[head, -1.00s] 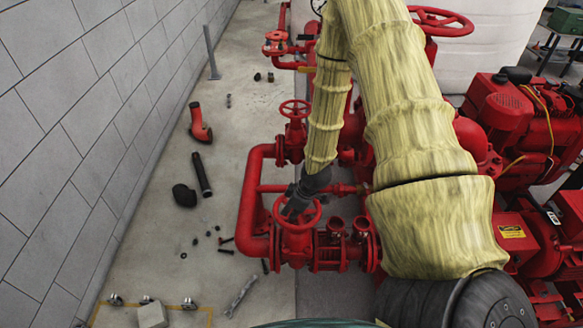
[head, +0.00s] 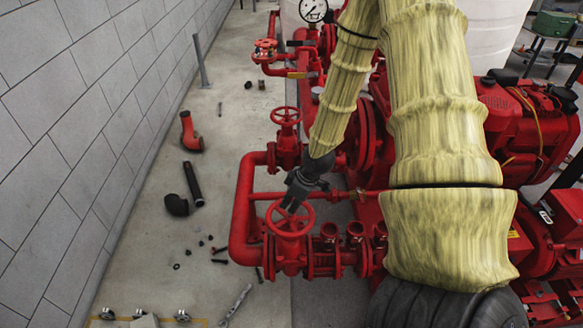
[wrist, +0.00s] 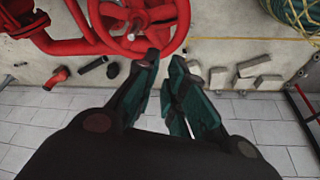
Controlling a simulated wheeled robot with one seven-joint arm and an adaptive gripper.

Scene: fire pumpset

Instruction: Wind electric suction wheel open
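A red handwheel (head: 271,222) tops a red valve at the front of the pipework, and I take it for the electric suction wheel. My gripper (head: 290,207) is at the wheel's far rim in the head view. In the wrist view the spoked wheel (wrist: 130,42) fills the top, and my gripper (wrist: 165,56) has its two dark green fingers just below its lower right rim. The fingertips are apart with a gap between them. Nothing shows held in them. I cannot tell whether a fingertip touches the rim.
Another red handwheel (head: 286,116) stands behind on the same pipework. My arm hides part of the red pump. Loose black and red pipe pieces (head: 193,183) and small parts lie on the floor at the left, beside the grey block wall (head: 80,130). Some open floor lies between.

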